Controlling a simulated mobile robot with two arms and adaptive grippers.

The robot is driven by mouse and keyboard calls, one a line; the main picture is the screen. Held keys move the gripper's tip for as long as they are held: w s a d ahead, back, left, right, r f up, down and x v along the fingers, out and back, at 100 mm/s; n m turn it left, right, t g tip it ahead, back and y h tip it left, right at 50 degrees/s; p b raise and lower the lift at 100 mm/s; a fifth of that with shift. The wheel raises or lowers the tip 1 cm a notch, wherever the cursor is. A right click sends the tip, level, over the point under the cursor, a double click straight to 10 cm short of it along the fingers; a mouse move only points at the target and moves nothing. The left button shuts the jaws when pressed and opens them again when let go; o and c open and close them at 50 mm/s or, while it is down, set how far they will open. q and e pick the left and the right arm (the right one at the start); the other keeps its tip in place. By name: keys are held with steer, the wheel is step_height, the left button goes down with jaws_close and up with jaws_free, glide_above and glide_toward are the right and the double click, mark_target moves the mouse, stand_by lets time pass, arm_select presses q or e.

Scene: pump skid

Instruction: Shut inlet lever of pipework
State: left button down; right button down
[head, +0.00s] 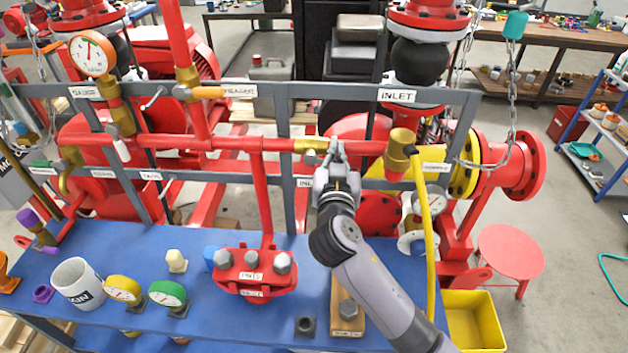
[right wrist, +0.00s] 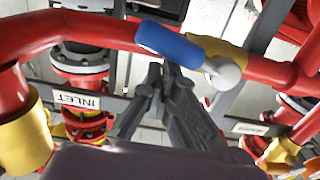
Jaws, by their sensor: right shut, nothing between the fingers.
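The inlet lever shows in the right wrist view as a blue handle (right wrist: 168,43) on a silver pivot (right wrist: 222,76). It lies roughly along the red pipe, in front of a brass valve body (right wrist: 232,58). In the head view the brass valve (head: 310,145) sits on the horizontal red pipe, and my gripper hides the blue handle. My right gripper (head: 336,150) is shut and empty in front of the pipe, just right of the valve. In the right wrist view its fingertips (right wrist: 165,78) are close below the handle. I cannot tell whether they touch it. My left gripper is not in view.
The INLET sign (head: 397,95) is on the grey frame (head: 270,90). A yellow hose (head: 426,230) hangs right of my arm. A red flanged valve (head: 255,272), gauges and a white mug (head: 77,283) occupy the blue bench (head: 210,325). An orange-handled lever (head: 208,92) is up left.

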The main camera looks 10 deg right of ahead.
steer(key=shift+s+d+f+b, duration=0.15)
steer(key=shift+f+b, duration=0.1)
steer(key=shift+f, duration=0.3)
steer(key=shift+w+d+f+b, duration=0.1)
steer(key=shift+f+b, duration=0.1)
steer(key=shift+f, duration=0.3)
steer(key=shift+f+b, duration=0.3)
steer(key=shift+f, duration=0.3)
steer(key=shift+a+f+b, duration=0.15)
steer(key=shift+f+b, duration=0.4)
steer(key=shift+b, duration=0.1)
step_height(320, 180, down, 3)
steer(key=a+b, duration=0.3)
steer(key=b, duration=0.2)
steer(key=d+b+v, duration=0.1)
steer(key=v, duration=0.7)
steer(key=shift+s+b, duration=0.3)
steer(key=shift+b, duration=0.05)
